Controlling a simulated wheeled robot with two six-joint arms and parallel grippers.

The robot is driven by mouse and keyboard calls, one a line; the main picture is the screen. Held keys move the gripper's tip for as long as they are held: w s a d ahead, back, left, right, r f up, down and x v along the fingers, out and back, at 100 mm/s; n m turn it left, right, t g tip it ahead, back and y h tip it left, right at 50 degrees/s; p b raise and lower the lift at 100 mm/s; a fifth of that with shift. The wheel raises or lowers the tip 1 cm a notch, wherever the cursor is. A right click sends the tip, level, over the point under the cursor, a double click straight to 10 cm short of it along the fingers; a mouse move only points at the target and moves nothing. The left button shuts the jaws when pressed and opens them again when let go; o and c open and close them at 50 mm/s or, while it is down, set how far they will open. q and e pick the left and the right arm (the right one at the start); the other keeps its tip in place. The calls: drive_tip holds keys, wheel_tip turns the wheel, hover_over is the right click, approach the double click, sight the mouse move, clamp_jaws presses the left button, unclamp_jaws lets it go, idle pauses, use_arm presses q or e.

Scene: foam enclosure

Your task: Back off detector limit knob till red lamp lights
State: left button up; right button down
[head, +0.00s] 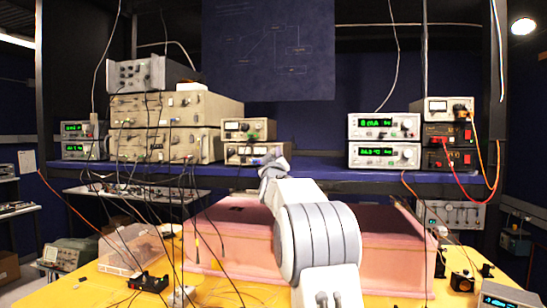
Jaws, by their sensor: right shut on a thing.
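My right arm reaches up from the bottom of the head view to the shelf of instruments. My right gripper (272,163) is at the right end of the lower small beige meter unit (236,159). It is shut on a small knob at that unit's front, and gripper and wrist hide the knob. The picture is too small to read a label by the knob. A matching beige meter unit (238,130) sits on top. I cannot make out a lit red lamp on either unit. My left gripper is not in view.
The blue shelf (320,171) also carries larger beige units (190,108) at left and white display units (372,126) at right. Cables hang down at left. A pink foam enclosure (390,240) stands on the yellow table (95,285) below, beside a clear box (122,250).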

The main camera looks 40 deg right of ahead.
drive_tip(key=shift+n, duration=0.3)
drive_tip(key=c, duration=0.6)
unclamp_jaws()
drive_tip(key=b+v, duration=0.7)
drive_tip(key=v, duration=0.3)
drive_tip(key=shift+s+a+f, duration=0.1)
drive_tip(key=shift+s+a, duration=0.05)
drive_tip(key=shift+s, duration=0.05)
